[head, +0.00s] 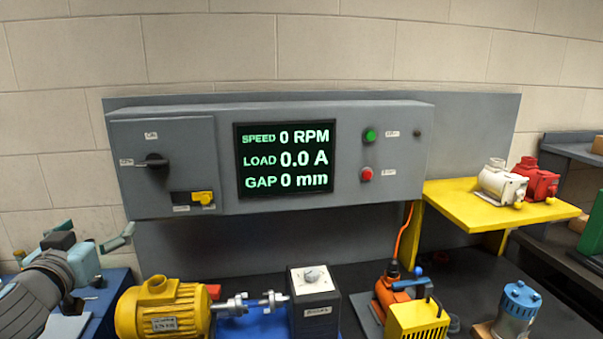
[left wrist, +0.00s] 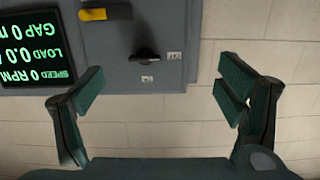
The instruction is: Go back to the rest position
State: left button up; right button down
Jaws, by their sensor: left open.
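My left gripper (head: 92,231) is at the lower left of the head view, in front of the wall and left of the grey control panel. Its jaws are open and empty. My right gripper is in neither view.
The grey control panel (head: 222,120) reads 0 RPM, 0.0 A, 0 mm. Below stand a yellow motor (head: 160,307), a grey box (head: 315,310), an orange tool (head: 386,288) and a blue motor (head: 519,302). A yellow shelf (head: 470,206) holds white and red motors.

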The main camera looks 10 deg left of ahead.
pick_arm(q)
jog(key=s+d+f+m+g+h, duration=0.1)
jog(key=s+d+f+g, duration=0.1)
jog(key=f, duration=0.6)
jog(key=s+d+f+g, duration=0.2)
jog(key=s+d+f, duration=0.1)
jog(key=f, duration=0.5)
jog(key=s+d+f+m+g+h, duration=0.1)
jog(key=s+d+f+g, duration=0.1)
jog(key=f, duration=0.7)
jog(key=s+d+f+m+g+h, duration=0.1)
jog(key=s+d+f+g, duration=0.2)
jog(key=s+d+f, duration=0.5)
jog(key=s+d+f+m+g+h, duration=0.1)
jog(key=s+d+f+g, duration=0.2)
jog(key=s+f, duration=0.55)
jog(key=s+a+f+g+b, duration=0.1)
jog(key=s+f, duration=0.2)
jog(key=f, duration=0.7)
jog(key=s+f+g+b, duration=0.1)
jog(key=s+f, duration=0.1)
jog(key=f, duration=0.9)
jog(key=s+f+g+b, duration=0.1)
jog(key=s+f, duration=1.1)
jog(key=s, duration=0.2)
jog(key=shift+a+f, duration=0.3)
jog(key=shift+f, duration=0.1)
